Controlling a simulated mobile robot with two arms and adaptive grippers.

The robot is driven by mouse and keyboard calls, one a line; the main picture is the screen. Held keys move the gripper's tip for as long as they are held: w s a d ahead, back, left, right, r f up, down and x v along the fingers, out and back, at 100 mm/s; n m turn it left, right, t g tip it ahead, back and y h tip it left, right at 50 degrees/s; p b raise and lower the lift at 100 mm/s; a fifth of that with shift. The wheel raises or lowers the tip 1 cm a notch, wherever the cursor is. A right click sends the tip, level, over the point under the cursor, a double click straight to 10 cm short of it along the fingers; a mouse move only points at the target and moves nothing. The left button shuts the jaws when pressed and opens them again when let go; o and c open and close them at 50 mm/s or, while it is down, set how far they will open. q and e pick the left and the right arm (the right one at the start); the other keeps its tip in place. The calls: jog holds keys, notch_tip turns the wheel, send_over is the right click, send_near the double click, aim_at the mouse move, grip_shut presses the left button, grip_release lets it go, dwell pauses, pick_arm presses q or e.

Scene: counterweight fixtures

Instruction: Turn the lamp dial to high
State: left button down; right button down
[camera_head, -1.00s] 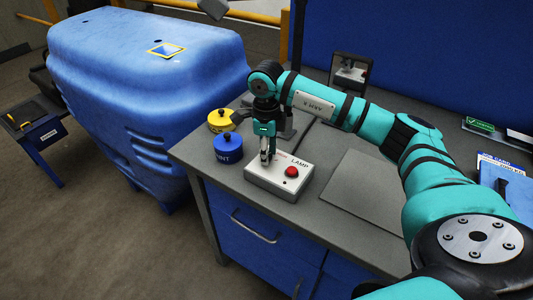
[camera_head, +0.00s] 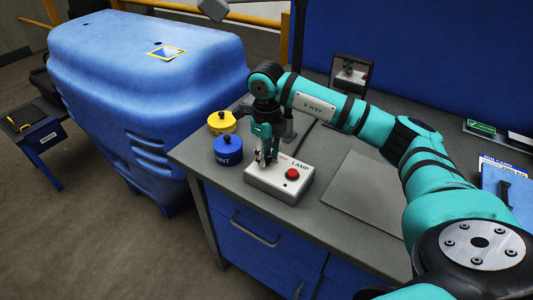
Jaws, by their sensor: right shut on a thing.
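The lamp box (camera_head: 284,189) is a white box marked LAMP on the left part of the grey workbench. A round red button or knob (camera_head: 292,174) sits on its right side. My right gripper (camera_head: 266,161) points down over the left part of the box's top, left of the red part. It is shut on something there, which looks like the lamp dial. The fingers hide the dial, so its setting cannot be read. My left gripper is not clearly in view.
A flat grey plate (camera_head: 358,185) lies to the right. A large blue machine (camera_head: 150,90) stands beyond the bench's left edge.

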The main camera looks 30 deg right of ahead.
aim_at(267, 157)
jog(key=shift+w+r, duration=0.1)
jog(key=shift+r, duration=0.05)
jog(key=c, duration=0.9)
grip_release()
jog(key=shift+c, duration=0.2)
notch_tip(267, 157, up, 12)
